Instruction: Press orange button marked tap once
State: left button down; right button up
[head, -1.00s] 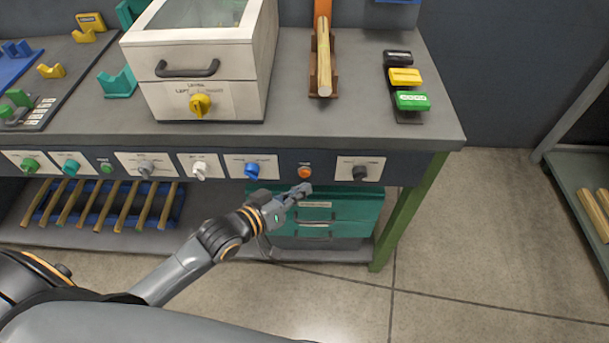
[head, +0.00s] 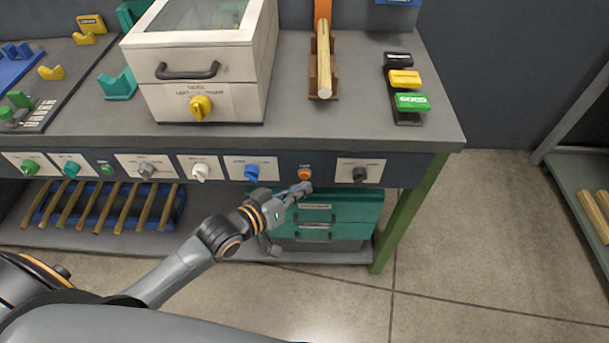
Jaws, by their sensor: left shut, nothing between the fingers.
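The orange button (head: 305,173) is a small round cap on the dark front panel of the workbench, with a small label above it that is too small to read surely. My left gripper (head: 304,188) is shut and empty, with its tips just below the orange button in the picture. I cannot tell whether the tips touch the button or stop short of it. The button's face is still visible above the fingers. My right gripper is not in view.
A blue knob (head: 252,172) sits left of the button and a dark knob (head: 359,174) right of it. Green drawers (head: 345,208) stand below, behind my gripper. A white box with a yellow knob (head: 201,106) stands on the bench top.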

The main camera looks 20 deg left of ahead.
pick_arm(q)
jog(key=shift+w, duration=0.2)
dwell(0.5)
jog(key=shift+w+a, duration=0.1)
jog(key=shift+w, duration=0.15)
jog(key=shift+w+a+p, duration=0.1)
jog(key=shift+w+p, duration=0.2)
jog(key=shift+w, duration=0.05)
dwell(0.8)
jog(key=shift+s, duration=0.1)
jog(key=shift+s+d+p, duration=0.2)
jog(key=shift+s+p, duration=0.45)
jog(key=shift+s, duration=0.05)
